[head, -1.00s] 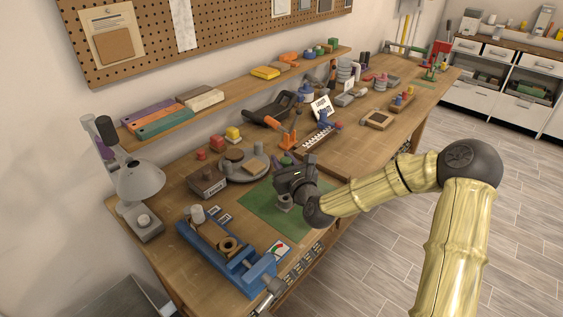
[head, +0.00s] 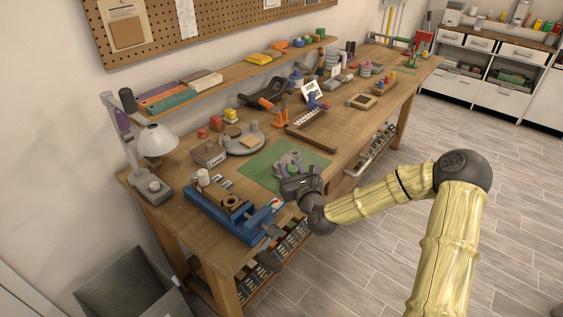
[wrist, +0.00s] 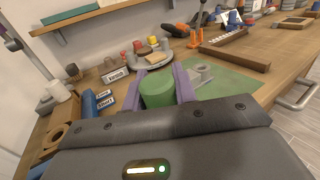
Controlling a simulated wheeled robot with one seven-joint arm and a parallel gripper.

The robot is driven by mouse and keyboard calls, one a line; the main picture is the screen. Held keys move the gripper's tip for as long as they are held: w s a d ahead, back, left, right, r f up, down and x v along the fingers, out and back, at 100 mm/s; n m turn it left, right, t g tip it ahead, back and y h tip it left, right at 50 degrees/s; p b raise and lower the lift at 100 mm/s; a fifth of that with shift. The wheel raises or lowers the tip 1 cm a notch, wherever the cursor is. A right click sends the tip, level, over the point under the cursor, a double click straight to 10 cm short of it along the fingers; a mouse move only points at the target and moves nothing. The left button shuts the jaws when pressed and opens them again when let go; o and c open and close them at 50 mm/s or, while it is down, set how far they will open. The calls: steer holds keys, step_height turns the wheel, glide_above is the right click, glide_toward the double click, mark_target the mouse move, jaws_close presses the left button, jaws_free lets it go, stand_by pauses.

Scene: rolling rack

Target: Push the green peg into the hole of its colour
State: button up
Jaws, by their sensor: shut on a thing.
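My gripper (wrist: 158,92) shows its two purple fingers closed on the sides of a green peg (wrist: 157,88), a thick cylinder with a flat top. In the head view my gripper (head: 294,174) is at the front edge of the green mat (head: 258,173), and only a little green of the peg (head: 292,169) shows. The peg's lower end is hidden by the gripper body. A tan block with a round dark hole (head: 232,202) sits in the blue vise. I cannot make out a green-marked hole in either view.
A grey ring-shaped part (wrist: 203,73) lies on the mat beyond the gripper. The blue vise (head: 212,218) is to the left. The floor at right is clear.

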steer(key=s+d+f+m+h+p, duration=0.2)
steer(key=s+d+f+h, duration=0.1)
steer(key=s+d+f, duration=0.2)
steer(key=s+d+f+m+t+h+p, duration=0.1)
steer(key=s+d+f+m+h+p, duration=0.1)
steer(key=s+d+f, duration=0.4)
steer(key=d+f+h, duration=0.1)
steer(key=d+f, duration=0.2)
steer(key=f, duration=0.3)
steer(key=shift+m+h, duration=0.3)
steer(key=shift+h, duration=0.1)
steer(key=shift+s+d, duration=0.1)
steer(key=shift+d, duration=0.2)
